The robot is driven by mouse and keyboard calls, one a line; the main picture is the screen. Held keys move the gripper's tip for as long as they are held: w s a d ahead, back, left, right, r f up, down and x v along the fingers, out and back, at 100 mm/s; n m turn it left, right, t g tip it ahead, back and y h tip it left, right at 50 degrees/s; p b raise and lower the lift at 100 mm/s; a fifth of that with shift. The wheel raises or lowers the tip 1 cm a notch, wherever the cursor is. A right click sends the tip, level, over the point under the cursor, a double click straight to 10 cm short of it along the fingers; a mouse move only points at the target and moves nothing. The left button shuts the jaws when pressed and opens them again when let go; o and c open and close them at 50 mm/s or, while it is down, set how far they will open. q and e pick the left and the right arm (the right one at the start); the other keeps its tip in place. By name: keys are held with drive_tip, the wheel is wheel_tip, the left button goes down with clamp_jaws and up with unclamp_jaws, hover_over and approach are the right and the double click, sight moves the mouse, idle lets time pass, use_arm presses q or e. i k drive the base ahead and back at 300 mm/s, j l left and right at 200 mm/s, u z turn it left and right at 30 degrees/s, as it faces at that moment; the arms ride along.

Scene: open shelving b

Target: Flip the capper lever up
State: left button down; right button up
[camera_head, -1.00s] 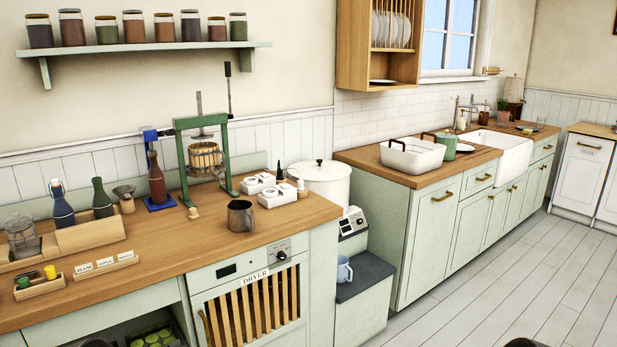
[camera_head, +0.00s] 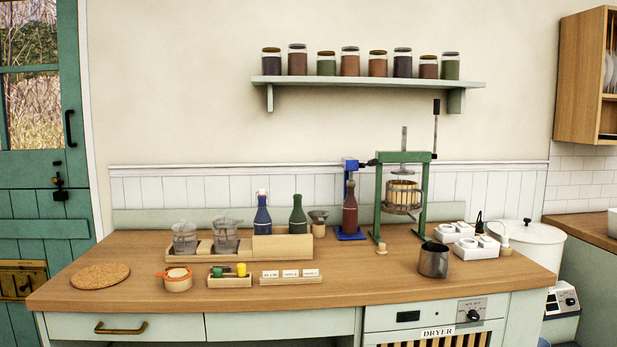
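The blue capper (camera_head: 347,234) stands upright near the back of the wooden counter (camera_head: 218,293), right of centre. A brown bottle (camera_head: 350,212) stands upright on its base, under the blue head (camera_head: 351,164). A small dark piece shows just right of the head, close to the green press; I cannot tell whether it is the capper lever's end. The lever's angle is too small to make out. Neither of my grippers is in view.
The green fruit press (camera_head: 423,195) stands right of the capper. A metal mug (camera_head: 433,260) is in front of the press. A wooden rack (camera_head: 283,248) with a blue and a green bottle is to the left. Counter space in front of the capper is clear.

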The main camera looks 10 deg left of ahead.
sight(374, 162)
drive_tip(key=i+l, duration=0.15)
drive_tip(key=l, duration=0.2)
drive_tip(key=i+l, duration=0.15)
drive_tip(key=l, duration=0.2)
drive_tip(key=i+l, duration=0.15)
drive_tip(key=l, duration=0.25)
drive_tip(key=i+l, duration=0.15)
drive_tip(key=l, duration=0.2)
drive_tip(key=u, duration=1.8)
